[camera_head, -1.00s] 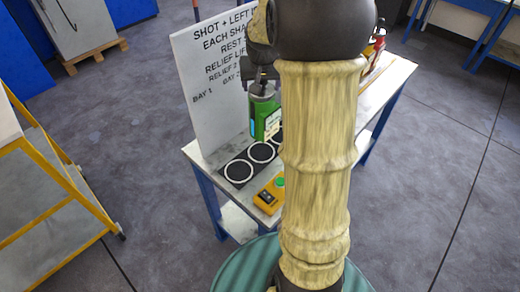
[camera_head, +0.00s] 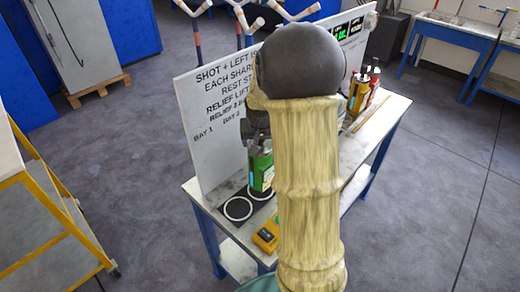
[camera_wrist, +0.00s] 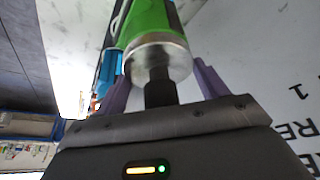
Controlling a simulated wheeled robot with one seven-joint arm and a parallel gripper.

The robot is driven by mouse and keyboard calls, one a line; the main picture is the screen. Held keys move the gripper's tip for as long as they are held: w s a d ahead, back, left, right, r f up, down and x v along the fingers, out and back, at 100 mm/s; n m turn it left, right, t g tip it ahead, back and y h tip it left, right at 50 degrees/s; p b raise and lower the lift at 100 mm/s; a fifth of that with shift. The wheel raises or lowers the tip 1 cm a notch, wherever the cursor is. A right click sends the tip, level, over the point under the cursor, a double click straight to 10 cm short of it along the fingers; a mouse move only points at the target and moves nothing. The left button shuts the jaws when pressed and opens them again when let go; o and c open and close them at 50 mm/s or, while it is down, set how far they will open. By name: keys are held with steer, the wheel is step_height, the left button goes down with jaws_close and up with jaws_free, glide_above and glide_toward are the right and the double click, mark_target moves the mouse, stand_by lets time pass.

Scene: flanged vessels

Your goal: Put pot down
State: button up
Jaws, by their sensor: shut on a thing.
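The pot (camera_head: 261,172) is a green can with a metal end cap, upright in the head view. It hangs over, or stands on, the black pad (camera_head: 229,220) with white rings; I cannot tell whether it touches. My gripper (camera_wrist: 161,88) has purple fingers on both sides of the pot's dark neck, below its metal cap (camera_wrist: 158,56) in the wrist view. The gripper is shut on the pot. The left ring (camera_head: 238,208) is bare, and a second ring (camera_head: 262,190) is partly covered by the pot. My arm hides the pad's right part.
A white sign board (camera_head: 205,120) with black text stands close behind the pad. A yellow box (camera_head: 266,237) sits in front of it on the table (camera_head: 206,198). A yellow-framed cart (camera_head: 62,200) is at left.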

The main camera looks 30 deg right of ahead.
steer(key=f, duration=0.3)
steer(key=shift+d+f+p, duration=0.2)
steer(key=shift+f+p, duration=0.05)
steer(key=shift+p, duration=0.05)
steer(key=shift+f, duration=0.15)
steer(key=o, duration=2)
steer(key=shift+s, duration=0.1)
steer(key=shift+o, duration=0.2)
